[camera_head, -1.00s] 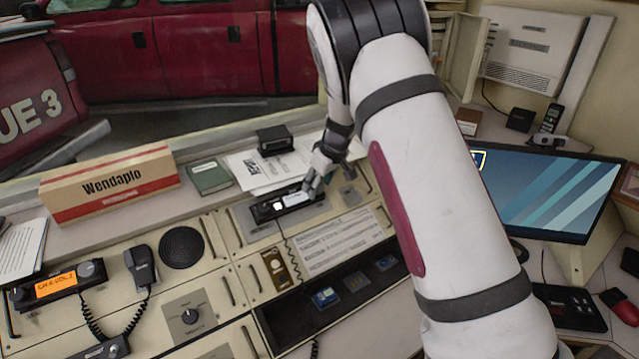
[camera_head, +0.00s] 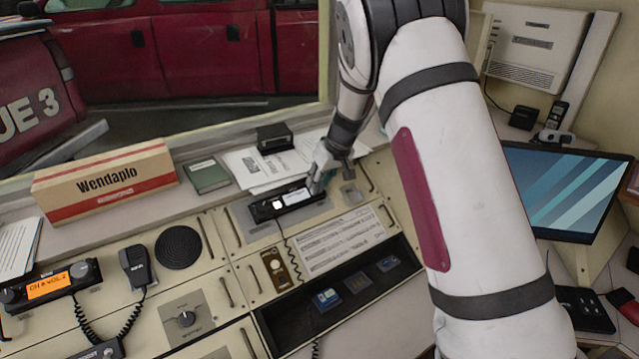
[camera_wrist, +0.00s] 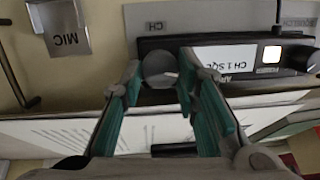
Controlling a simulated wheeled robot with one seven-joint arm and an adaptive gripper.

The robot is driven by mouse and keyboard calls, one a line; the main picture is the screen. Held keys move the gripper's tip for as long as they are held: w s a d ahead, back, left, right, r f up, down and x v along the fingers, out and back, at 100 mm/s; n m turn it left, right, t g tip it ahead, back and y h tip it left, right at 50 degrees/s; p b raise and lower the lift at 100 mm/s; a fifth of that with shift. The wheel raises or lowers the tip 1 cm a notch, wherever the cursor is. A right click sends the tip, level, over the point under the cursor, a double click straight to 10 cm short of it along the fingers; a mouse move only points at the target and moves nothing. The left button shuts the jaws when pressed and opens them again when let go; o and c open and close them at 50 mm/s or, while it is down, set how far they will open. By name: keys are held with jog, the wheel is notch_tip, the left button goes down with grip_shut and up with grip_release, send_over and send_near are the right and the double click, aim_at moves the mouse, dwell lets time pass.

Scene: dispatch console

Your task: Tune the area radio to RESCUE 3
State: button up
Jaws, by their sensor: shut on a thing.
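The area radio (camera_head: 262,211) is a black unit with a pale display, set in the console. In the wrist view it appears upside down, with its display (camera_wrist: 222,57) reading "CH 1 SQ" and a last character I cannot make out. A round grey channel knob (camera_wrist: 160,66) sits at one end of the radio, by a "CH" label. My gripper (camera_head: 318,186) is at the radio's right end. In the wrist view its teal-padded fingers (camera_wrist: 158,80) stand on both sides of the knob, shut on it. The head view does not show the knob clearly.
Another radio (camera_head: 50,285) with an orange display and a hand microphone (camera_head: 137,266) are at the left. A "MIC" plate (camera_wrist: 62,25) lies beside the area radio. A black box (camera_head: 274,138), papers (camera_head: 250,165) and a green book (camera_head: 208,176) lie behind it.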

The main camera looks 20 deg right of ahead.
jog(key=m+b, duration=0.2)
jog(key=m, duration=0.2)
jog(key=shift+d+f+m+y, duration=0.1)
jog(key=shift+d+m+y, duration=0.05)
jog(key=shift+m+y, duration=0.2)
jog(key=m+y+b, duration=0.1)
jog(key=m+b, duration=0.1)
jog(key=m, duration=0.2)
jog(key=shift+d+t, duration=0.1)
jog(key=shift+t, duration=0.3)
jog(key=m+b, duration=0.1)
jog(key=m, duration=0.3)
jog(key=shift+s+f+m+t, duration=0.1)
jog(key=shift+s+m+t, duration=0.05)
jog(key=shift+m+t, duration=0.2)
jog(key=shift+s+m+t+b, duration=0.1)
jog(key=shift+m+t+b, duration=0.25)
jog(key=shift+m+b, duration=1.3)
jog(key=shift+m+p, duration=0.7)
jog(key=shift+m, duration=0.15)
jog(key=o, duration=1.2)
jog(key=shift+c, duration=0.2)
